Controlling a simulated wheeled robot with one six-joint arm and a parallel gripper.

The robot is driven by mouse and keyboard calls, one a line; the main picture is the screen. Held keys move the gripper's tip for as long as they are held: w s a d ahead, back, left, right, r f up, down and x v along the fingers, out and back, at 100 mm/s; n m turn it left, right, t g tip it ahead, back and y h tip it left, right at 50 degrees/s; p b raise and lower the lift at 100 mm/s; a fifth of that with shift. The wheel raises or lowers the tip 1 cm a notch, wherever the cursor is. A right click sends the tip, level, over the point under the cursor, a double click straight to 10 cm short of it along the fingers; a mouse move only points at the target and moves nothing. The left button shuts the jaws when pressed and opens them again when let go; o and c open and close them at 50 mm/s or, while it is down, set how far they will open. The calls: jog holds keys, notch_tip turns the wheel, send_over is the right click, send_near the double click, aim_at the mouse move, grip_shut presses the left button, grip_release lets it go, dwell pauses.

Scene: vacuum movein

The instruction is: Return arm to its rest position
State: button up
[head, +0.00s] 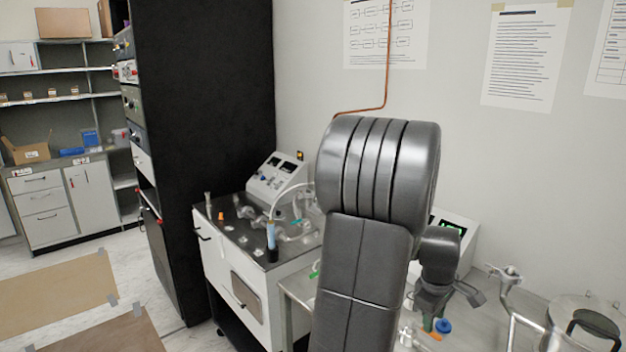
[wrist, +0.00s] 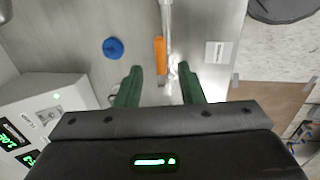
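My dark grey arm stands raised and bent in the middle of the head view and hides part of the bench behind it. My gripper (wrist: 159,82) shows in the wrist view with its two green fingers spread apart. No object shows clearly held between the fingers. Beyond the fingertips are an orange piece (wrist: 160,55) beside a metal tube (wrist: 166,18) and a blue round cap (wrist: 113,48) on the metal bench. In the head view the gripper end is low at right of the arm, partly hidden, close above the bench.
A display box (wrist: 40,118) stands close beside the gripper. A metal vessel (head: 585,318) and bent tube (head: 512,290) are at the right. A white cart (head: 262,285) with glassware and a tall black rack (head: 205,130) stand left. Open floor lies at the far left.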

jog(key=f, duration=0.4)
jog(key=shift+w+d+f, duration=0.15)
jog(key=shift+w+d, duration=0.1)
jog(key=shift+d, duration=0.05)
jog(key=shift+s+a+m, duration=0.2)
jog(key=shift+a+m, duration=0.25)
jog(key=shift+m, duration=0.55)
jog(key=shift+s+r, duration=0.1)
jog(key=shift+r, duration=0.1)
